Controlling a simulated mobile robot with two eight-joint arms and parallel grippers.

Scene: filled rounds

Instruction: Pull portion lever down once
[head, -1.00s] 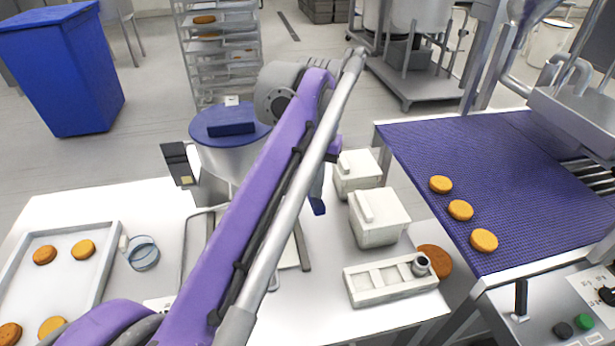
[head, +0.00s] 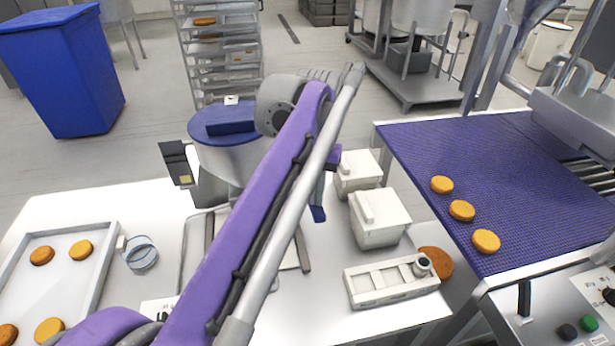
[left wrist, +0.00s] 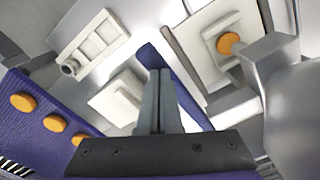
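The portioning machine has a hopper with a blue lid (head: 228,122) and stands behind my left arm. A blue lever (head: 318,213) shows just right of my arm in the head view, its upper part hidden. In the left wrist view the blue lever (left wrist: 148,54) runs behind the fingers of my left gripper (left wrist: 160,73). Those fingers are together, with nothing visible between them. They lie over the lever; whether they touch it I cannot tell. A round orange piece (left wrist: 228,44) lies on a pale plate beside the machine. My right gripper is out of view.
White lidded boxes (head: 378,219) and a slotted white tray (head: 390,287) stand right of the machine. A blue conveyor (head: 470,150) carries orange rounds (head: 461,211). A tray (head: 98,240) with rounds lies at left. A blue bin (head: 65,70) stands behind.

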